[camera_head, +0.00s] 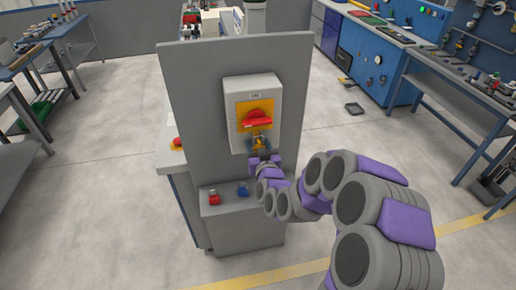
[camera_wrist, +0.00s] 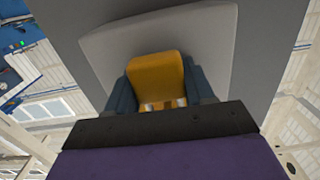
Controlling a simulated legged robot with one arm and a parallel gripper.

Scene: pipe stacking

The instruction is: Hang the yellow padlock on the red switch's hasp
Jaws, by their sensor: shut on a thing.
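The red switch (camera_head: 257,118) sits on a yellow plate (camera_head: 242,108) on the front of a grey switch box (camera_head: 232,126), fixed to an upright grey panel. My gripper (camera_head: 259,145) is just below the switch, at the lower edge of the box. It is shut on the yellow padlock (camera_head: 258,140). In the wrist view the padlock's yellow body (camera_wrist: 155,75) lies between the two dark blue fingers of my gripper (camera_wrist: 158,85). I cannot make out the hasp or the shackle, nor whether they touch.
A red padlock (camera_head: 214,198) and a blue padlock (camera_head: 243,189) stand on the grey ledge (camera_head: 262,205) below the panel. A red button (camera_head: 177,142) is at the panel's left side. A workbench (camera_head: 480,95) stands at the right. Open floor surrounds the stand.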

